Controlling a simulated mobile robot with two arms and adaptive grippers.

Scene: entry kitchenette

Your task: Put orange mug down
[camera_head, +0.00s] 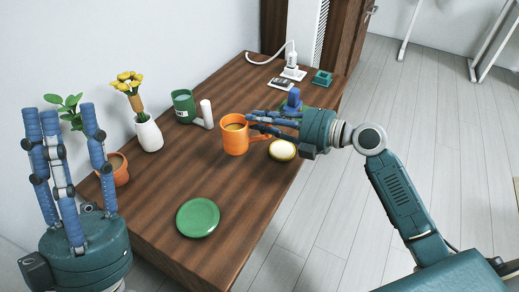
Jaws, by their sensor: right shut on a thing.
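The orange mug (235,137) is upright over the middle of the wooden table, with dark content inside. My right gripper (252,124) reaches in from the right and is shut on the mug at its handle side. The fingers hide part of the handle. I cannot tell whether the mug's base touches the table or is slightly above it. My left gripper (62,112) is at the lower left, its fingers pointing up, apart and empty. It is away from the mug.
On the wooden table (165,240), a green plate (198,217) lies in front. A white vase (148,134) with yellow flowers, a green mug (184,106) and a terracotta pot (120,170) stand left. A small round dish (282,150) is near the right edge. A power strip (293,73) lies behind.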

